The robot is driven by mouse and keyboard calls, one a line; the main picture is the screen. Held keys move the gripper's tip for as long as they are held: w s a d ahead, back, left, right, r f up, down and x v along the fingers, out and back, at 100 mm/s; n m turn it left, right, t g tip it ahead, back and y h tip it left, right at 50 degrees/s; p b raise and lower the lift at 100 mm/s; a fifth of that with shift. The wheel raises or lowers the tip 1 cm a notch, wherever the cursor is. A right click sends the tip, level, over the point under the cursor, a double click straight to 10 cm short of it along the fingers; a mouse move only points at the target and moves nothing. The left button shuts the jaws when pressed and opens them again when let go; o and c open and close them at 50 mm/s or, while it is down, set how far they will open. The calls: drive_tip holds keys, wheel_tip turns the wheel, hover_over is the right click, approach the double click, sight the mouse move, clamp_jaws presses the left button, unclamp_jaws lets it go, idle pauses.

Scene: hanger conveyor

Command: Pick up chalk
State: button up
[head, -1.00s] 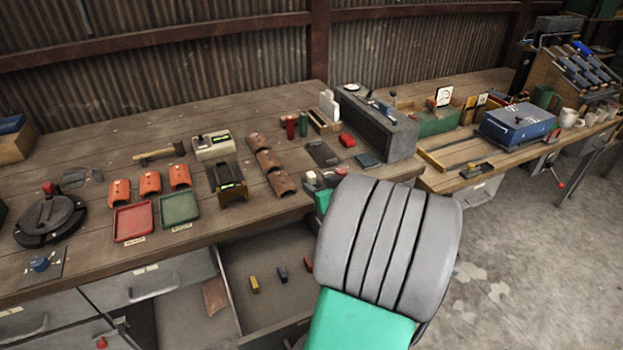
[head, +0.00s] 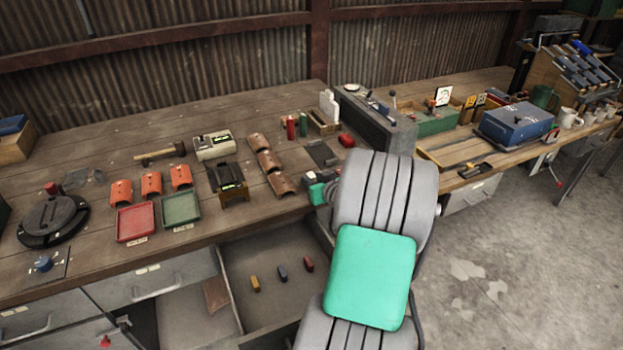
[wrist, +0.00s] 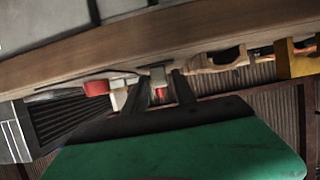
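I cannot tell for sure which thing is the chalk. The small yellow stick (head: 255,284), the blue stick (head: 283,273) and the red stick (head: 308,264) lie apart in the open drawer (head: 262,311) under the bench, and may be chalk. My gripper is mostly hidden behind my arm in the head view, near the bench's front edge. In the wrist view my gripper (wrist: 157,88) has its two dark fingers apart with nothing clearly held. A pale block with a red part shows beyond, between the fingers; none of the drawer sticks can be made out there.
The wooden bench (head: 105,165) holds a red tray (head: 135,222), a green tray (head: 181,207), brown curved pieces (head: 270,162) and a dark ribbed box (head: 374,122). A second bench with a blue box (head: 516,122) stands right. The floor (head: 520,240) at right is clear.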

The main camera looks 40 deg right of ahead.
clamp_jaws()
idle(0.4)
